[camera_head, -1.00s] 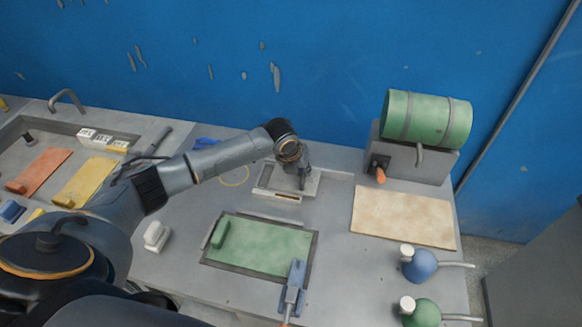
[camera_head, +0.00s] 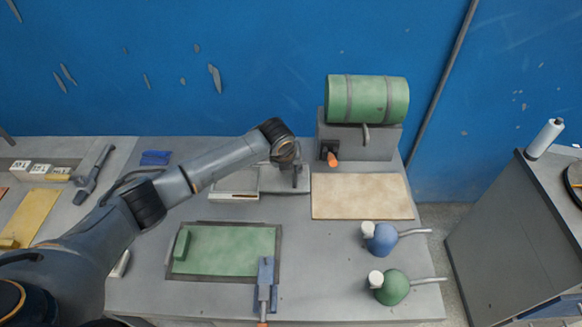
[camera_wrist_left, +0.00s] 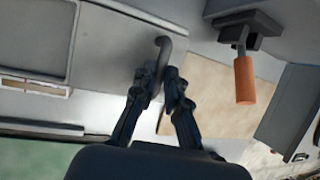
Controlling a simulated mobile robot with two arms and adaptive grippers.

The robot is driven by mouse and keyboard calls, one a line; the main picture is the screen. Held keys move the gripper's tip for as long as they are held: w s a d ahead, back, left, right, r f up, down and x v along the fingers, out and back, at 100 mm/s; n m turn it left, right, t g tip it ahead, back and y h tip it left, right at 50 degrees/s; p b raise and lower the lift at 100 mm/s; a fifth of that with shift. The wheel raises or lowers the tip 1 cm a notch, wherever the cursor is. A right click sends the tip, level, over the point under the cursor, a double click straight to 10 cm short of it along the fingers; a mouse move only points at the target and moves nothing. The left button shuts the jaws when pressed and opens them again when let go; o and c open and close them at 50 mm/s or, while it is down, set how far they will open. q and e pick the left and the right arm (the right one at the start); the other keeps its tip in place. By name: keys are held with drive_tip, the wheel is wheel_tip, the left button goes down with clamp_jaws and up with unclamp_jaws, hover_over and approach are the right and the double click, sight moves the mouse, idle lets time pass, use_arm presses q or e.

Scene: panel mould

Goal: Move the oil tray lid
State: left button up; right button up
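The oil tray (camera_head: 233,195) is a shallow grey tray at the back of the bench, left of my left gripper (camera_head: 296,178). In the wrist view the tray (camera_wrist_left: 35,45) lies at the upper left. The lid looks like a flat grey plate (camera_wrist_left: 112,60) with a curved dark handle (camera_wrist_left: 163,48). In the head view the lid (camera_head: 272,180) sits right of the tray, partly hidden by my arm. My left gripper (camera_wrist_left: 165,78) appears shut on the handle, between its two fingers. Whether the lid touches the bench cannot be told. My right gripper is not in view.
A beige board (camera_head: 362,197) lies close right of the lid. A green panel in a frame (camera_head: 225,250), a blue flask (camera_head: 381,238) and a green flask (camera_head: 391,287) are nearer.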

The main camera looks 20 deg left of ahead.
use_arm(q)
drive_tip(key=o, duration=0.4)
drive_tip(key=shift+w+d, duration=0.15)
drive_tip(key=shift+d, duration=0.1)
drive_tip(key=v, duration=1.2)
